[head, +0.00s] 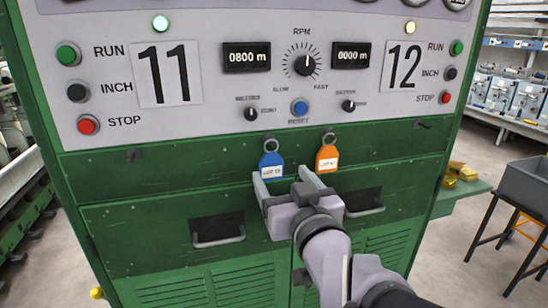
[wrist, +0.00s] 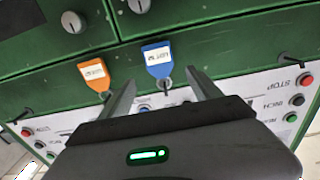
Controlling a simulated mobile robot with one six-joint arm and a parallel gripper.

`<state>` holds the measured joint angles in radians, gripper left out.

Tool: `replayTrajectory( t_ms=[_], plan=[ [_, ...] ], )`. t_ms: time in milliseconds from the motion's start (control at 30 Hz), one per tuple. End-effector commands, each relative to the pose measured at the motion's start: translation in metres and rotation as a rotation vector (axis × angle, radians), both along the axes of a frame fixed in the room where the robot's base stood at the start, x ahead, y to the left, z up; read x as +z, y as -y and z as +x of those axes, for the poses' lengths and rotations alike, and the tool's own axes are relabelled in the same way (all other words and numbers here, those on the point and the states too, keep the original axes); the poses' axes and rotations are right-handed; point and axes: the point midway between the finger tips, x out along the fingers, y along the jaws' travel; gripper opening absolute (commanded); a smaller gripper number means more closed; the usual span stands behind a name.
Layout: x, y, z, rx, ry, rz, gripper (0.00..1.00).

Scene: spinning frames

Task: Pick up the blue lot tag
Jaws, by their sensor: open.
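The blue lot tag (head: 271,166) hangs from a ring on a hook on the green panel, below the white control face. It has a white label. In the wrist view the blue tag (wrist: 157,57) is ahead of the jaws, roughly between the two fingers. My gripper (head: 281,172) is open and empty in front of the panel. In the head view its left finger overlaps the tag's lower left edge and its right finger lies between the blue and orange tags. I cannot tell the remaining distance to the tag. The fingers also show in the wrist view (wrist: 163,83).
An orange tag (head: 327,159) hangs just right of the blue one. Drawer handles (head: 217,239) stick out below. Knobs and buttons, including a blue button (head: 299,107), sit above. A grey bin (head: 525,180) on a stand is at the right.

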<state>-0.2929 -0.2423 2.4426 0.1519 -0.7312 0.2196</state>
Motion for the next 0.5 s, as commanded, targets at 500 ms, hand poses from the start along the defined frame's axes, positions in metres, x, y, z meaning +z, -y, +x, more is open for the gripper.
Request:
replayTrajectory(
  t_ms=[500],
  plan=[
    [-0.003,-0.021,0.061,-0.001,0.001,0.000,0.73]
  ],
)
